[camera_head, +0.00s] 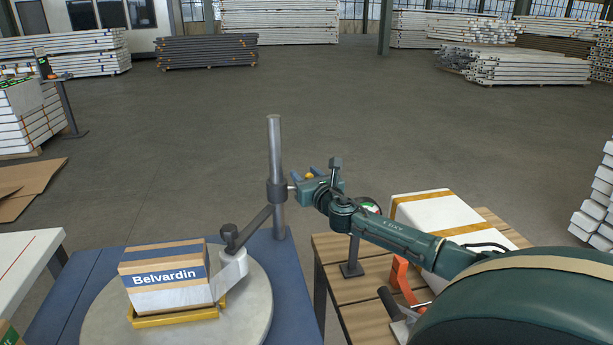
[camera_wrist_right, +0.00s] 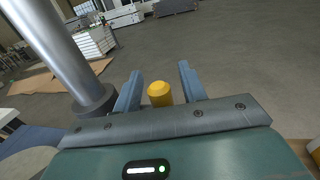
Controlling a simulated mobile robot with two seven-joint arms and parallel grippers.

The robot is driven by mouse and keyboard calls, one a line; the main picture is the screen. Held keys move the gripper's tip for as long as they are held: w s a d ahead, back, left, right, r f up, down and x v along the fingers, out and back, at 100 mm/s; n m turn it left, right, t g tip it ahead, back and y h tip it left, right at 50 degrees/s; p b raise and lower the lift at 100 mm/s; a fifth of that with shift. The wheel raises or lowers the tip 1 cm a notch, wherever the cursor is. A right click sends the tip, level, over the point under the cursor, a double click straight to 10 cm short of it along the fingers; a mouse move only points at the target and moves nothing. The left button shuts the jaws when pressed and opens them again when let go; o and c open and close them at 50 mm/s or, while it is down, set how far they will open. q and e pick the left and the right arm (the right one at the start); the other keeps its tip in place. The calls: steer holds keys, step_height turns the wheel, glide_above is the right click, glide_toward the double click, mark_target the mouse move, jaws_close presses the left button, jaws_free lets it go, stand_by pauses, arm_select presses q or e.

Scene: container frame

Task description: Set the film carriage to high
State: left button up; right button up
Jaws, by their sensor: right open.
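The film carriage (camera_head: 277,190) is a dark grey collar part-way up an upright steel mast (camera_head: 275,145). A dark arm (camera_head: 252,228) slopes from it down to a white film roll (camera_head: 233,265) beside the box. A collar on the mast also shows in the right wrist view (camera_wrist_right: 95,103). My right gripper (camera_head: 308,172) is just right of the carriage. In the right wrist view, its blue fingers (camera_wrist_right: 160,75) are open on either side of a yellow knob (camera_wrist_right: 160,94). Contact with the knob cannot be told. My left gripper is out of view.
A Belvardin box (camera_head: 165,278) sits on a yellow pallet (camera_head: 178,317) on a round turntable (camera_head: 245,315). A slatted wooden table (camera_head: 330,270) at the right holds a white wrapped box (camera_head: 430,212) and an orange-handled tool (camera_head: 402,278).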

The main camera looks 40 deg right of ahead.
steer(key=shift+c, duration=0.2)
jaws_close()
steer(key=shift+r, duration=0.1)
